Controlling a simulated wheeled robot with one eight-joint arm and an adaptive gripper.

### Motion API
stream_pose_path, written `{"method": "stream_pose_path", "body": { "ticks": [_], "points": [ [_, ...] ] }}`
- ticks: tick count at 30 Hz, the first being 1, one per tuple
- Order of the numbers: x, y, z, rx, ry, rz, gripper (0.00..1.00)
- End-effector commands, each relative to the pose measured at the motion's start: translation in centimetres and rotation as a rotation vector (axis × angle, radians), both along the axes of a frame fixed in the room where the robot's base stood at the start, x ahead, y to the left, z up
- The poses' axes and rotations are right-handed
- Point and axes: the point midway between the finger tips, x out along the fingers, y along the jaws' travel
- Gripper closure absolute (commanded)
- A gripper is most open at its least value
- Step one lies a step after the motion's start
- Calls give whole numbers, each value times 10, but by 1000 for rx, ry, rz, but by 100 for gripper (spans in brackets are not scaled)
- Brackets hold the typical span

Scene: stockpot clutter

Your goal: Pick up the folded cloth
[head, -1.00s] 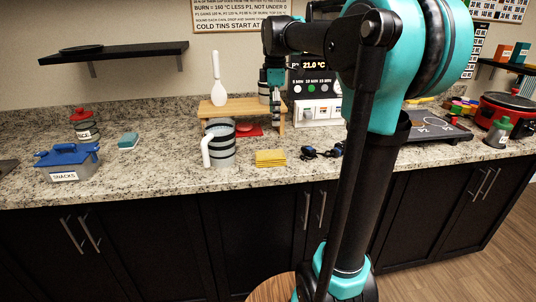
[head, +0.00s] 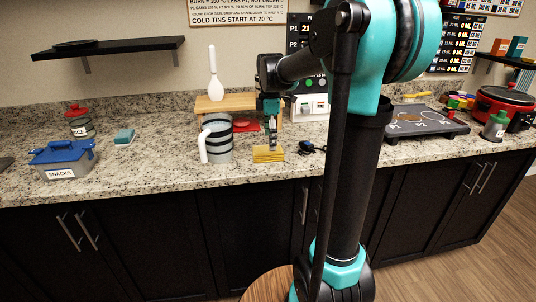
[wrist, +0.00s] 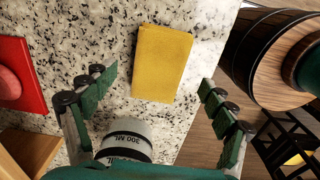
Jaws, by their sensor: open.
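The folded cloth (head: 267,155) is yellow and lies flat on the granite counter near its front edge, right of the striped jug. In the wrist view the cloth (wrist: 161,62) lies ahead of my gripper (wrist: 160,92), between the lines of the two spread fingers. My gripper (head: 271,140) is open and empty, and hangs above the cloth in the head view. The fingers do not appear to touch the cloth. In the head view the gripper covers part of the cloth's far side.
A striped jug (head: 216,139) stands close left of the cloth. Behind are a small wooden stand (head: 240,103) and a red item (head: 246,125). A dark corded object (head: 309,147) lies to the right. The counter's front edge (head: 230,184) is near.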

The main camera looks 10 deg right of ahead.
Motion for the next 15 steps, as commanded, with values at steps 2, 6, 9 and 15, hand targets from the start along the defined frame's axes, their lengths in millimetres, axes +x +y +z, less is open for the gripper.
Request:
{"method": "stream_pose_path", "body": {
  "ticks": [2,6,9,15],
  "points": [
    [0,3,-9,0,0,1,16],
    [1,8,-29,0,0,2,16],
    [1,8,-41,0,0,1,16],
    [1,7,-49,1,0,1,16]
  ]
}}
